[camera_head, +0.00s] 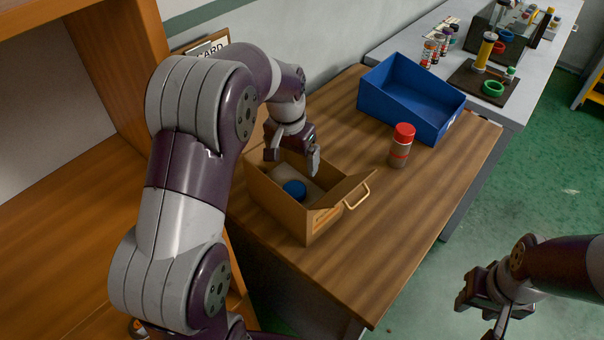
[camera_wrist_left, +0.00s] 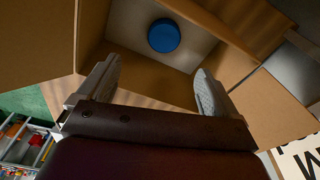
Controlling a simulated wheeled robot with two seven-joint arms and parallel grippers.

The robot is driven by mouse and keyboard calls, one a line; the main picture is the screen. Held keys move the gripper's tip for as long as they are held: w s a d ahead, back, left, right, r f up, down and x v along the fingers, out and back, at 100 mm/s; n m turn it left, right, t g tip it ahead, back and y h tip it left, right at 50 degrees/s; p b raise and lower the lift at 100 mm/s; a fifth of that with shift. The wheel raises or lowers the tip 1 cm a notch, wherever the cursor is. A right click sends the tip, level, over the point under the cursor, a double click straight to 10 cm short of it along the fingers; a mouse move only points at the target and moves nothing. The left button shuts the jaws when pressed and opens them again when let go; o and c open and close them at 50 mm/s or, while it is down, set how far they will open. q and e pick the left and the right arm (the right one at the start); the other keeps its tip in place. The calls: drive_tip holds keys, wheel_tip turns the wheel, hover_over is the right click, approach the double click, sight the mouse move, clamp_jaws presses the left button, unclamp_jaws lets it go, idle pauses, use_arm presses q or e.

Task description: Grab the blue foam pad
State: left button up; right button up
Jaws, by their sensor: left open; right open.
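The blue foam pad (camera_head: 295,190) is a small round blue piece inside the open cardboard box (camera_head: 306,222). It lies on the pale bottom of the box in the left wrist view (camera_wrist_left: 163,36). My left gripper (camera_head: 292,160) is above the box, open and empty, with its fingers pointing down. In the left wrist view its two fingers (camera_wrist_left: 155,92) are spread apart, and the pad lies beyond them, not touched. My right gripper (camera_head: 488,308) is open and empty at the lower right, away from the table.
The box has an open flap and a handle (camera_head: 357,195) on its right side. A red-capped can (camera_head: 401,145) and an empty blue bin (camera_head: 412,97) stand behind it on the wooden table (camera_head: 390,240). The table's front right is clear.

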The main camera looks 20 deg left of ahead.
sight(294, 189)
use_arm(q)
drive_tip(key=f, duration=0.3)
drive_tip(key=w+f+p, duration=0.1)
drive_tip(key=f, duration=0.3)
drive_tip(key=f+p, duration=0.1)
drive_tip(key=f, duration=0.3)
drive_tip(key=shift+w+a+f, duration=0.15)
drive_tip(key=shift+a+f, duration=0.05)
drive_tip(key=shift+a, duration=0.1)
drive_tip(key=shift+f, duration=0.3)
drive_tip(key=c, duration=1.1)
